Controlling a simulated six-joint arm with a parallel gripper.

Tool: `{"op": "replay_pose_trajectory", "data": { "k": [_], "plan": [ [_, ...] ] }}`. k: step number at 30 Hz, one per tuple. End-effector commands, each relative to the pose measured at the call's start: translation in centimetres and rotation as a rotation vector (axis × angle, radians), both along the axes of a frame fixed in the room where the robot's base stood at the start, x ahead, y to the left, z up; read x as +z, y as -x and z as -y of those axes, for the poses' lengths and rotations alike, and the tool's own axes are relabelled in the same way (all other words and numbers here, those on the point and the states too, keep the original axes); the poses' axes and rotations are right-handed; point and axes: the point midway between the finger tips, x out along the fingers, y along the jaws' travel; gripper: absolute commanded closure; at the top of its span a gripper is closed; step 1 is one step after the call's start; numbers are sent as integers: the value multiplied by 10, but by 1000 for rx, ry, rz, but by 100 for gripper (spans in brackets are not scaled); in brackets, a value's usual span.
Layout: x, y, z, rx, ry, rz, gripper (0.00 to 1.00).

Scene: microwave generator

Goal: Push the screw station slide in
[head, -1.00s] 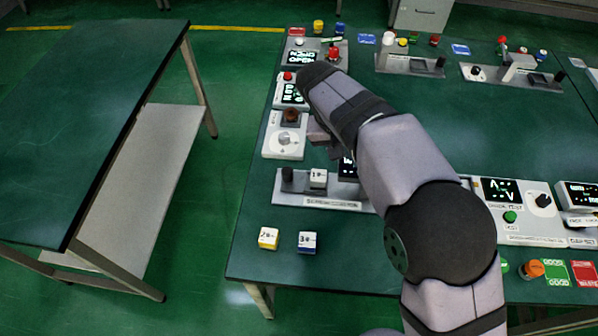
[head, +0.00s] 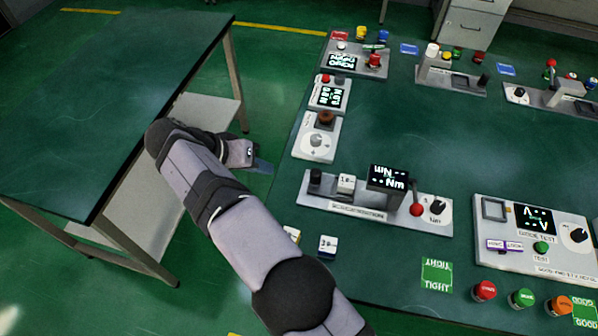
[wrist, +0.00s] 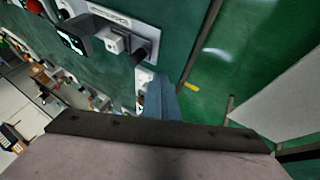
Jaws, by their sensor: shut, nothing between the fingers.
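The screw station (head: 375,214) is a long grey base near the front left of the green table, with a display (head: 388,178), a red-tipped lever (head: 416,209) and a black knob. Its slide, at the left end, has a dark upright handle (head: 315,178) beside a white block (head: 346,184). In the wrist view the white block (wrist: 117,41) and handle (wrist: 140,56) show at the top. My gripper (head: 262,166) is shut and empty, left of the station past the table's left edge. Its bluish fingers (wrist: 159,98) show apart from the handle.
A white unit with a brown button (head: 316,139) stands behind the station. A white block with a dark base (head: 328,246) lies in front; another is partly hidden by my arm. A side table (head: 100,110) stands left, with an open gap between the tables.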

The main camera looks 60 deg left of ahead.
Motion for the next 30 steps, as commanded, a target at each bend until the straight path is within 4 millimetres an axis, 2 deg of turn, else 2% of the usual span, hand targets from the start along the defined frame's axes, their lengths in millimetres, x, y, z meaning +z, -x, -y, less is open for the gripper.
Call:
{"op": "replay_pose_trajectory", "data": {
  "k": [5,15,30],
  "plan": [
    [-18,-16,-1,-3,4,1,100],
    [-70,-55,-4,-3,5,-1,100],
    [-70,-85,14,0,1,-1,100]
  ]
}}
